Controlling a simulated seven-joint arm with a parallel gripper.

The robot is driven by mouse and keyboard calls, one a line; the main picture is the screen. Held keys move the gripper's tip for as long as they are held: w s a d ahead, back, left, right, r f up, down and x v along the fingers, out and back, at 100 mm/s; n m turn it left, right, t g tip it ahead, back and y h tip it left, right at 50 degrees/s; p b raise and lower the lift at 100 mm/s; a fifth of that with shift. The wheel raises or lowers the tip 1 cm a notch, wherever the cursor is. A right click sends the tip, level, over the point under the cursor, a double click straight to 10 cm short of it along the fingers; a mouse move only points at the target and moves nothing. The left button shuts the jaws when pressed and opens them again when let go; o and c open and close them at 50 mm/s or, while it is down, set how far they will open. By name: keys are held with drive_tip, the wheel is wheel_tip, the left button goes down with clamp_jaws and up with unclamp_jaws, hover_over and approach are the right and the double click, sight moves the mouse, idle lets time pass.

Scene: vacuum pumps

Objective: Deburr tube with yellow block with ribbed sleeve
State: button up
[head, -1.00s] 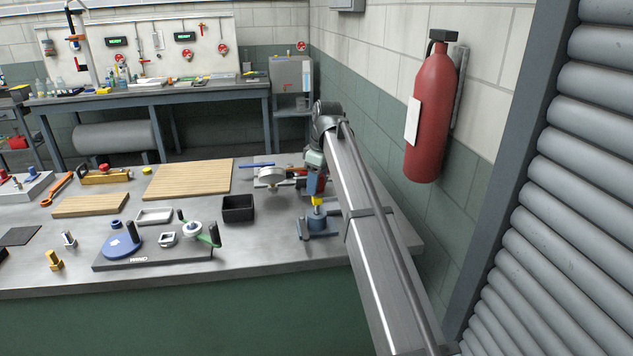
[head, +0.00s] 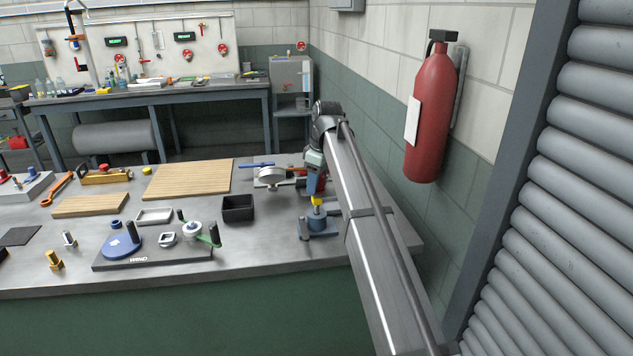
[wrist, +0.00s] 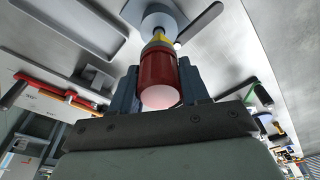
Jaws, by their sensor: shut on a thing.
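My gripper (head: 315,180) is at the right end of the bench, pointing down. In the wrist view its two blue-grey fingers (wrist: 158,82) are shut on a red cylindrical sleeve (wrist: 159,72) with a pale round end. A yellow block (wrist: 159,40) sits at the sleeve's far end, and it also shows under the gripper in the head view (head: 317,201). The yellow part meets the top of a blue-grey round fixture (head: 317,219) on a dark base; whether it is inside or only touching, I cannot tell. No separate tube can be made out there.
A black open bin (head: 238,209) stands left of the fixture. A dark board (head: 150,255) with a blue disc and a green-handled part lies front left. Wooden boards (head: 188,180) lie farther back. A wall is at right.

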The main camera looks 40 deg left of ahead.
drive_tip(key=shift+m+t, duration=0.3)
drive_tip(key=shift+m, duration=1.9)
drive_tip(key=shift+m+t, duration=0.3)
drive_tip(key=shift+m, duration=1.9)
drive_tip(key=shift+r, duration=0.1)
drive_tip(key=shift+r, duration=2.9)
